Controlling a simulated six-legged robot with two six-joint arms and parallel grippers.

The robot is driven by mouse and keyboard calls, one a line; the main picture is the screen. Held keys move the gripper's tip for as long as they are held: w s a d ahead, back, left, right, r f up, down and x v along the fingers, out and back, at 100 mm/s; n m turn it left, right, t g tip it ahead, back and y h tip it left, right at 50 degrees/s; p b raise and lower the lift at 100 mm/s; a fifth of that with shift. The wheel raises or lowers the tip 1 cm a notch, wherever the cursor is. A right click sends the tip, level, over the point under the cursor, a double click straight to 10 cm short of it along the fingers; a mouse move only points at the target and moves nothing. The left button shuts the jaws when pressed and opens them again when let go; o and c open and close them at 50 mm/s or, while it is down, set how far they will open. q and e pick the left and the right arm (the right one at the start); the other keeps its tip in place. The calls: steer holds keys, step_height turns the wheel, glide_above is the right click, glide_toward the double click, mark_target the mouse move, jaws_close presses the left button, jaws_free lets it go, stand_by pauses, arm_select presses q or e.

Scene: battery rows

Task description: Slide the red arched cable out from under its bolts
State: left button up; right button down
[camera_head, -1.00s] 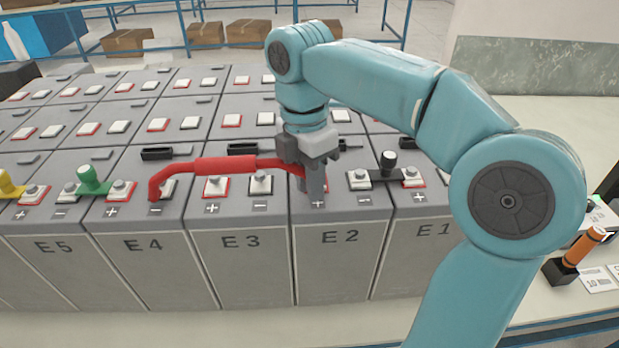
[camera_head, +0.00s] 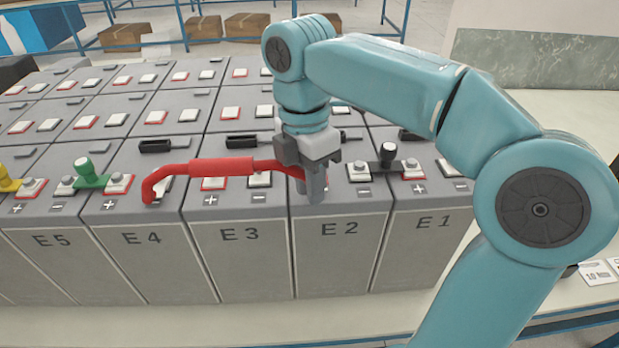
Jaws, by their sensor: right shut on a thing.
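The red arched cable (camera_head: 222,168) spans from the E4 battery, across E3, to the E2 battery. Its left end bends down beside a terminal on E4 (camera_head: 143,238). Its right end is at my right gripper (camera_head: 315,190), which is shut on it over the E2 battery (camera_head: 339,260). The gripper fingers point down and hide the cable's right end and the E2 terminal there. I cannot tell whether either cable end is still under a bolt. My left gripper is not in view.
A green-knobbed link (camera_head: 90,176) joins E5 and E4, a yellow one (camera_head: 8,182) is at the far left, and a black-knobbed link (camera_head: 386,158) joins E2 and E1. More battery rows lie behind. My right arm covers the right side.

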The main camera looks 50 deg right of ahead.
steer(key=shift+s+a, duration=0.15)
steer(key=shift+a, duration=0.05)
steer(key=shift+s+a, duration=0.2)
steer(key=shift+a, duration=0.05)
steer(key=shift+s+a, duration=0.1)
steer(key=shift+s+f+b, duration=0.1)
steer(key=shift+f+b, duration=0.25)
steer(key=shift+f, duration=0.05)
stand_by(0.5)
steer(key=c, duration=0.9)
jaws_free()
